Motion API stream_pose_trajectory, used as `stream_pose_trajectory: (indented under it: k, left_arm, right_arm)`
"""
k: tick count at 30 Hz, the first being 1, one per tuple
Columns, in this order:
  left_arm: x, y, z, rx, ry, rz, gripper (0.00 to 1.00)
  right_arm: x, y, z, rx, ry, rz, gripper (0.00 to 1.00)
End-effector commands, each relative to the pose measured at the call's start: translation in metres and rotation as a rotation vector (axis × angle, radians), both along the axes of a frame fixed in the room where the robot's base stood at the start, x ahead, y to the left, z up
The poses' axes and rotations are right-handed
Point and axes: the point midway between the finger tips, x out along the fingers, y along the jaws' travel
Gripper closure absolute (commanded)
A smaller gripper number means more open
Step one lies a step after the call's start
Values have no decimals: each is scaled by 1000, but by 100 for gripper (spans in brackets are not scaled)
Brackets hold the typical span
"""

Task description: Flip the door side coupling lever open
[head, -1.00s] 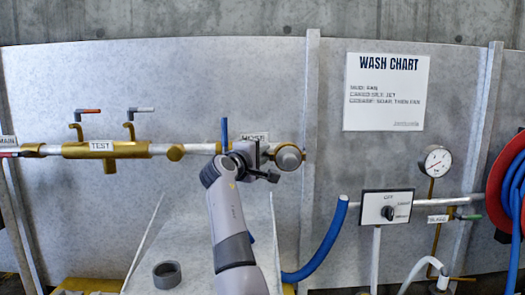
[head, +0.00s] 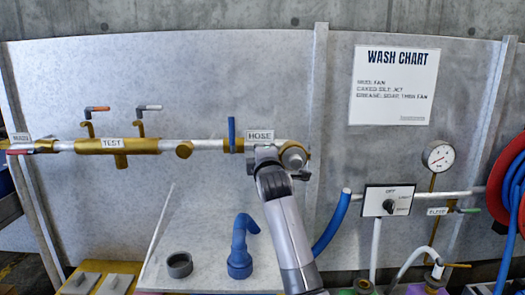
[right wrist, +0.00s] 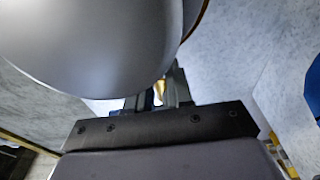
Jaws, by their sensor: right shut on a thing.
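The grey round coupling (head: 293,156) sits at the right end of the wall pipe, just right of the HOSE label (head: 260,135). My right gripper (head: 268,156) is at its left side, below the label, and hides much of that side. In the right wrist view a large smooth grey rounded body fills the top left, close to the jaws. The right jaws (right wrist: 158,98) are shut on a small brass-coloured piece (right wrist: 159,91) that looks like part of the coupling lever. The rest of the lever is hidden. My left gripper is not in view.
A blue valve handle (head: 231,134) stands upright left of the label. A blue hose fitting (head: 240,248) and a grey ring (head: 179,265) stand on the bench below. A blue hose (head: 332,224) and switch box (head: 388,201) are to the right.

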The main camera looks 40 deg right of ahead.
Motion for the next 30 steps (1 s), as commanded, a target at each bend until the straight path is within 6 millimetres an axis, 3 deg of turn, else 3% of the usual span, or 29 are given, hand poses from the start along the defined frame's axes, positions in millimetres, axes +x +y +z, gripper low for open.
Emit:
stream_pose_trajectory:
  k: [15, 30]
  left_arm:
    - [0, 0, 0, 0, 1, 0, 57]
    - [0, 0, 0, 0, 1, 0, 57]
  right_arm:
    - [-8, 10, -1, -1, 6, 293, 100]
    - [-11, 14, -1, 5, 2, 390, 100]
